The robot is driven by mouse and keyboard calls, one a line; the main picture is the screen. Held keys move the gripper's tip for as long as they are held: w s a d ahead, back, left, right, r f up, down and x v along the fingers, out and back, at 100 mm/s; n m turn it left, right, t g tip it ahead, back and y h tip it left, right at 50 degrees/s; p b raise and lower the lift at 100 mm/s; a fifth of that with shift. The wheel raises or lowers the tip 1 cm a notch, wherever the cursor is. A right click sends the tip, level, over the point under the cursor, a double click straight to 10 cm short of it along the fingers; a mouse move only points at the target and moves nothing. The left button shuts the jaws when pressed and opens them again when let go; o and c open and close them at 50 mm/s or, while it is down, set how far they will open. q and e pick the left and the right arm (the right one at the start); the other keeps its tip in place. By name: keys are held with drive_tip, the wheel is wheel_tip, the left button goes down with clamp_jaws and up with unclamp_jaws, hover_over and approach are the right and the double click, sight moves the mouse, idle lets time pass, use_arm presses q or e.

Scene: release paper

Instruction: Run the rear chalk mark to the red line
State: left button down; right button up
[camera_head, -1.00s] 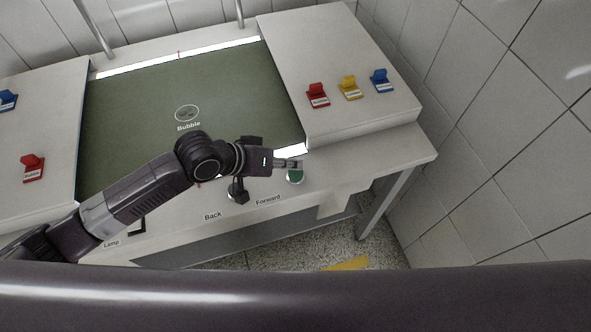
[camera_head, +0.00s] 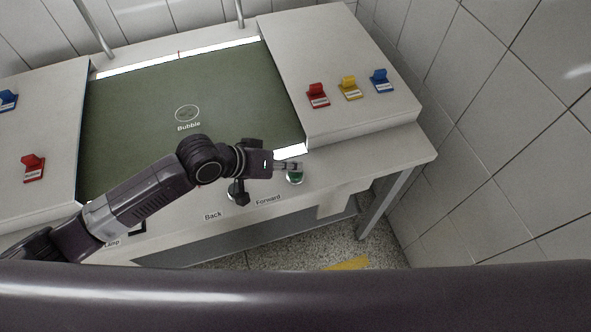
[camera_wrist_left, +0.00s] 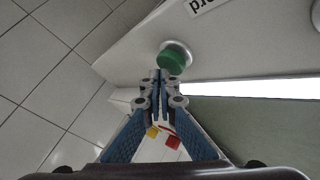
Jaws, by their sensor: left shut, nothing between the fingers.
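My left gripper (camera_head: 299,167) is shut and empty, with its tips at the green button (camera_head: 295,178) on the front ledge, right of the "Forward" label (camera_head: 268,200). In the left wrist view the shut fingertips (camera_wrist_left: 158,82) overlap the edge of the green button (camera_wrist_left: 174,57); I cannot tell if they touch. A small thin red line (camera_head: 179,54) crosses the bright strip at the rear edge of the green sheet (camera_head: 130,100). No chalk mark can be made out on the sheet. My right gripper is not in view.
A round "Bubble" marker (camera_head: 187,113) lies mid-sheet. Red (camera_head: 318,96), yellow (camera_head: 349,88) and blue (camera_head: 381,81) switches stand on the right panel; red (camera_head: 32,168) and blue (camera_head: 8,100) ones on the left. A tiled wall (camera_head: 500,130) stands to the right.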

sight(293, 173)
use_arm(q)
drive_tip(key=shift+f, duration=0.55)
idle(0.4)
idle(0.9)
drive_tip(key=shift+r, duration=0.15)
idle(4.3)
drive_tip(key=shift+r+p, duration=0.85)
drive_tip(key=shift+p, duration=0.2)
wheel_tip(293, 173, up, 5)
drive_tip(key=p, duration=0.5)
drive_tip(key=shift+r+p, duration=0.1)
drive_tip(key=shift+p, duration=0.2)
